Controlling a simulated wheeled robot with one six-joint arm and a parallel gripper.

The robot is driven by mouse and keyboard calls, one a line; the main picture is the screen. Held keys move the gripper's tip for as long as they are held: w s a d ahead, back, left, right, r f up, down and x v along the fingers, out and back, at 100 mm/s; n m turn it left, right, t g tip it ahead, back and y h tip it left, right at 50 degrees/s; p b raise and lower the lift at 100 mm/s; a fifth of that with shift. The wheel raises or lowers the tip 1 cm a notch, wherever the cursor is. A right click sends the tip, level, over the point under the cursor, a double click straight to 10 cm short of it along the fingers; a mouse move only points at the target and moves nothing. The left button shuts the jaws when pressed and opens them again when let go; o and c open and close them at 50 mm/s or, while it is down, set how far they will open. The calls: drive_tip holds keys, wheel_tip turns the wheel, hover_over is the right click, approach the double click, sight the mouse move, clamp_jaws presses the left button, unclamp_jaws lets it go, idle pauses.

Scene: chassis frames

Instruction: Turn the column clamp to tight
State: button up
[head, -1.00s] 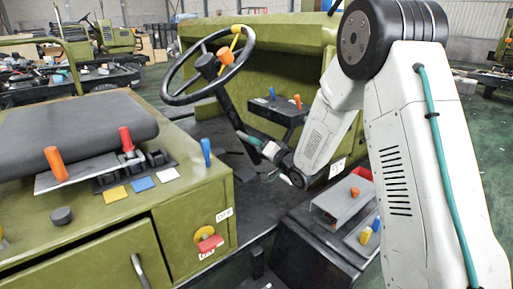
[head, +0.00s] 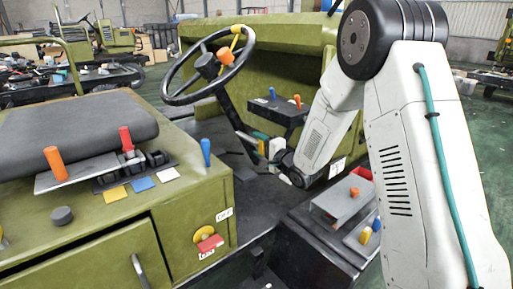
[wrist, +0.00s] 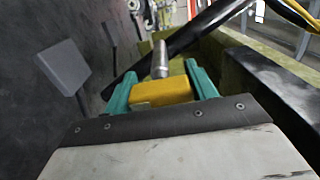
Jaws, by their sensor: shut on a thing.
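The column clamp's yellow handle (wrist: 170,90) sits between the teal fingers of my gripper (wrist: 160,88) in the wrist view. A metal rod (wrist: 159,60) stands just beyond the handle. My gripper is shut on the handle, with a finger on each side. In the head view my gripper (head: 259,142) is beside the lower steering column (head: 232,115), and only a small patch of yellow shows there. The clamp's setting marks cannot be made out.
The steering wheel (head: 210,65) is above and left of my gripper. A black panel (head: 281,109) with blue and orange knobs stands just behind it. The seat base (head: 185,205) is at left. A grey box (head: 340,203) with an orange knob is at lower right. Pedals (wrist: 63,68) show in the wrist view.

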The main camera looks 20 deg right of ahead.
drive_tip(key=shift+s+f, duration=0.1)
drive_tip(key=shift+f, duration=0.05)
idle(0.3)
drive_tip(key=o, duration=1)
drive_tip(key=v, duration=0.7)
drive_tip(key=shift+s+d, duration=0.15)
drive_tip(key=shift+s, duration=0.2)
